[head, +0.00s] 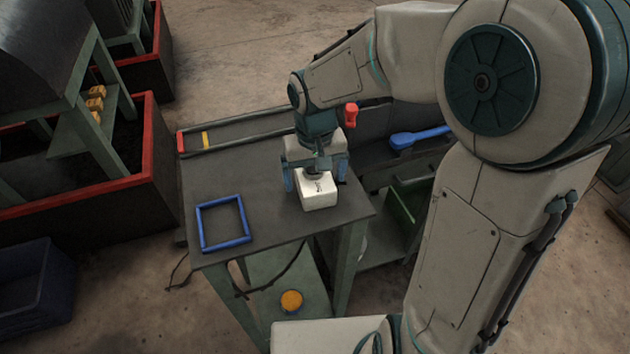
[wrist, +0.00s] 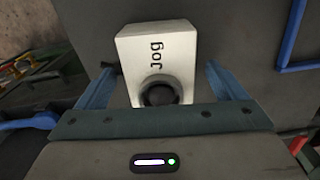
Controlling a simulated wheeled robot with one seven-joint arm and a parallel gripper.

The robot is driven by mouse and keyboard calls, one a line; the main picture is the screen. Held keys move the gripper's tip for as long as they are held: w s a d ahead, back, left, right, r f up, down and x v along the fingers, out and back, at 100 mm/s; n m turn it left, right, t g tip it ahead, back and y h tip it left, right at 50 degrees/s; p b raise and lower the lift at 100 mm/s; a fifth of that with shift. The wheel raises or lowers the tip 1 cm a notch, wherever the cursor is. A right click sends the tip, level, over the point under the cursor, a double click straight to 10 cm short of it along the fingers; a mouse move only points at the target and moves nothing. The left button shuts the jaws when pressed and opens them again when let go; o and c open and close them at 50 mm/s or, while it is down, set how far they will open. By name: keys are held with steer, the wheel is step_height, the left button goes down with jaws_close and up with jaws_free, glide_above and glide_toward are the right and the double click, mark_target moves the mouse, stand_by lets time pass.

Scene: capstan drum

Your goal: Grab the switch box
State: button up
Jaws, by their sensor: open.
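The switch box (head: 319,193) is a small white box with a dark round knob on top. It sits on the dark tabletop (head: 260,190) near its right edge. In the wrist view the switch box (wrist: 154,53) shows the word "Jog" and its knob, close to my palm. My gripper (head: 316,178) is at the box from above, with its blue fingers apart. In the wrist view the fingers of my gripper (wrist: 155,85) stand on either side of the box, with a visible gap on each side. The fingers partly hide the box's back in the head view.
A blue square frame (head: 223,222) lies on the table left of the box. A rail with red and yellow marks (head: 240,132) runs along the back. A blue-handled tool (head: 420,137) lies on the right. An orange round thing (head: 291,301) is on the lower shelf.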

steer(key=shift+f, duration=0.5)
steer(key=c, duration=1.5)
steer(key=shift+r, duration=0.2)
